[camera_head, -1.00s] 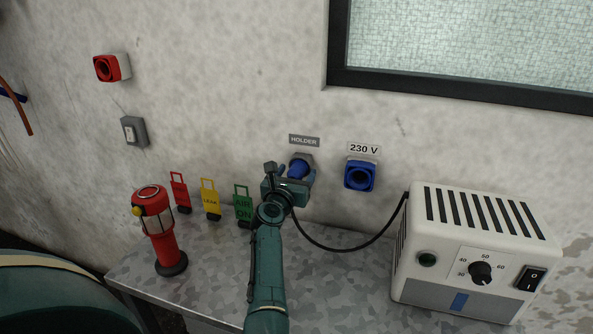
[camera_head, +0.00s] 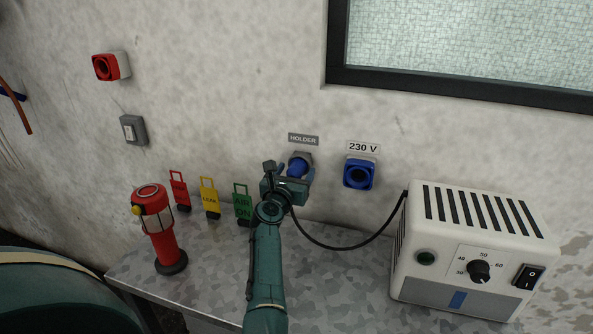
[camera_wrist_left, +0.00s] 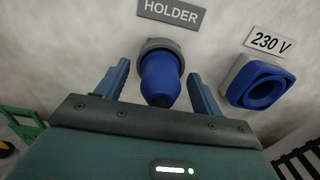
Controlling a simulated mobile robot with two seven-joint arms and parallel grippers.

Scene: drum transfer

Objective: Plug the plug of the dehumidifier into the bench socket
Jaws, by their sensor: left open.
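The blue plug (camera_head: 298,169) sits in the grey holder on the wall under the HOLDER label. It also shows in the left wrist view (camera_wrist_left: 160,80). My left gripper (camera_head: 294,172) is open, with one finger on each side of the plug and gaps between them and it. The blue 230 V bench socket (camera_head: 359,174) is on the wall to the right, its round opening empty; the left wrist view shows it too (camera_wrist_left: 258,84). The white dehumidifier (camera_head: 472,250) stands on the bench at the right. My right gripper is not in view.
A black cable (camera_head: 345,247) hangs in a loop from the dehumidifier towards the plug. A red lamp (camera_head: 160,230) and red, yellow and green tags (camera_head: 209,198) stand on the left of the bench (camera_head: 215,270). A red wall socket (camera_head: 110,67) is farther left.

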